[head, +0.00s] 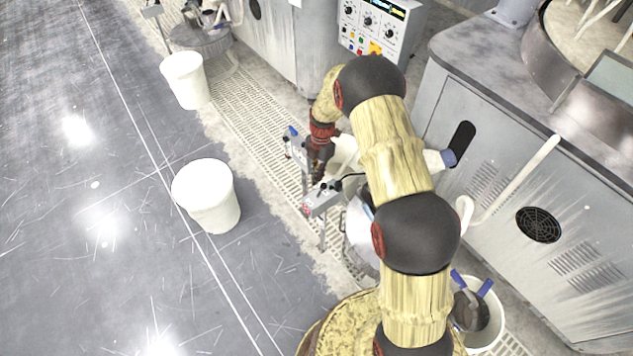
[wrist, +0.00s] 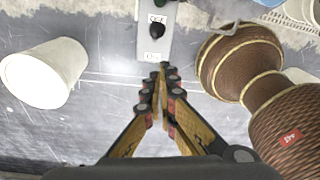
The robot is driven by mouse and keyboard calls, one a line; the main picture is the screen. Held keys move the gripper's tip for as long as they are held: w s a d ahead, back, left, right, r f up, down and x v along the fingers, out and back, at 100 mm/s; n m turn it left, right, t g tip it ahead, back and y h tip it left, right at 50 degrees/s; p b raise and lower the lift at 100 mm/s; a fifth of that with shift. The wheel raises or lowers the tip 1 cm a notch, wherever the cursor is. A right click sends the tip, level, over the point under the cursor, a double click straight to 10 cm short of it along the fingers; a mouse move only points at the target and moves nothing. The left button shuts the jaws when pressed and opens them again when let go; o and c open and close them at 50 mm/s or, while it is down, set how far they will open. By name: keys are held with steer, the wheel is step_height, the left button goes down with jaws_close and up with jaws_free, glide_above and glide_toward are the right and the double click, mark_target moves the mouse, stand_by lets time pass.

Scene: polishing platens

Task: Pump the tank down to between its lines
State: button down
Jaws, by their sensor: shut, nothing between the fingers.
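A grey control box (wrist: 155,35) with a black knob (wrist: 157,29) and small labels is ahead of my fingertips in the wrist view. My gripper (wrist: 161,75) is shut and empty, its tips just short of the box or at its near edge; contact is unclear. In the head view my gripper (head: 317,176) hangs near a grey box on a post (head: 321,199), and another post-mounted box (head: 297,146) stands behind. A pale vessel (head: 361,236), possibly the tank, is mostly hidden by my arm. I see no level lines or liquid surface.
A white bucket (head: 207,195) stands left of the posts; it also shows in the wrist view (wrist: 45,72). Another bucket (head: 186,80) is farther back. A bucket with blue-handled items (head: 479,318) is at lower right. Grey machine cabinets (head: 530,190) line the right. The left floor is open.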

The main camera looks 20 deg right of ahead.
steer(key=w+d+r+p, duration=0.1)
steer(key=w+d+r, duration=0.1)
steer(key=d, duration=0.3)
steer(key=shift+d+r, duration=0.35)
steer(key=shift+r, duration=0.3)
steer(key=shift+w, duration=0.1)
steer(key=s+m+g, duration=0.1)
steer(key=s+m, duration=0.5)
steer(key=m, duration=0.4)
steer(key=s+a+r+m+t, duration=0.2)
steer(key=s+a+r+m, duration=0.1)
steer(key=s+r, duration=0.6)
steer(key=s+a+r+m+t+h, duration=0.1)
steer(key=s+a+r+m+t, duration=0.2)
steer(key=r, duration=1.4)
steer(key=s+a+r+m+t, duration=0.2)
steer(key=s+r+m, duration=0.5)
steer(key=s+r, duration=0.6)
steer(key=s+a, duration=0.1)
steer(key=s, duration=0.3)
steer(key=shift+a+m+t, duration=0.3)
steer(key=shift+t, duration=0.1)
